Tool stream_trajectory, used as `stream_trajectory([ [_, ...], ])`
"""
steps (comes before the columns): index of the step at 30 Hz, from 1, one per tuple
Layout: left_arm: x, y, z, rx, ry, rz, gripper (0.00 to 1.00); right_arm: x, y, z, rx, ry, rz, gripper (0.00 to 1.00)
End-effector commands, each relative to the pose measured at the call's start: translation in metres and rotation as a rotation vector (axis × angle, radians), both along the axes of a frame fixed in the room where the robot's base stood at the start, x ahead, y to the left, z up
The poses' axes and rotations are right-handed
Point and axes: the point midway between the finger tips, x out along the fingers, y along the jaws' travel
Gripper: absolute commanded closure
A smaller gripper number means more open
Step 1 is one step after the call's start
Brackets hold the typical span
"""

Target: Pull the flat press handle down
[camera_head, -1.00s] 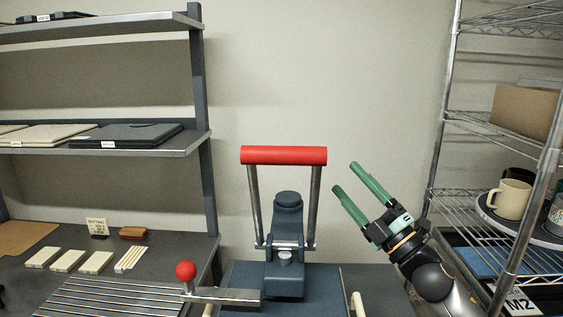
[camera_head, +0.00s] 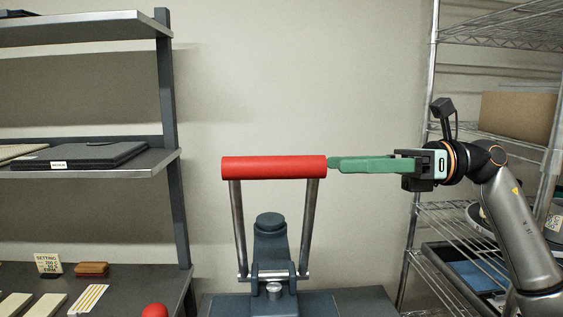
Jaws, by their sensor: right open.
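The flat press (camera_head: 270,243) stands at the lower middle, a dark blue-grey body with two metal arms rising to a red handle bar (camera_head: 273,168). The handle is up. My right gripper (camera_head: 331,164) comes in from the right, level with the bar. Its green fingers point left, with their tips at or very close to the bar's right end; I cannot tell whether they touch it. The fingers overlap edge-on in this view. Nothing shows held between them. My left gripper is not in view.
A dark shelf unit (camera_head: 168,120) stands at the left, with boards on it. A wire rack (camera_head: 425,160) with a cardboard box (camera_head: 519,115) and a blue tray (camera_head: 480,275) stands at the right behind my arm. A red knob (camera_head: 155,311) shows at the bottom left. The wall above the press is clear.

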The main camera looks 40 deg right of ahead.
Motion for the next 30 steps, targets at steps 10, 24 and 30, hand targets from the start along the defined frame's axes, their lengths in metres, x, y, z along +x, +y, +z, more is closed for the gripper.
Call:
stream_trajectory([
  [10, -0.011, 0.017, 0.016, 0.022, 0.009, 0.028, 0.42, 0.037, 0.061, 0.004, -0.002, 0.002, 0.003, 0.30],
  [24, -0.012, 0.017, 0.028, 0.020, 0.008, 0.031, 0.42, 0.051, 0.084, 0.000, 0.002, 0.001, 0.001, 0.30],
  [30, -0.011, 0.016, 0.028, 0.018, 0.008, 0.030, 0.42, 0.051, 0.084, 0.000, 0.002, 0.001, 0.001, 0.32],
])
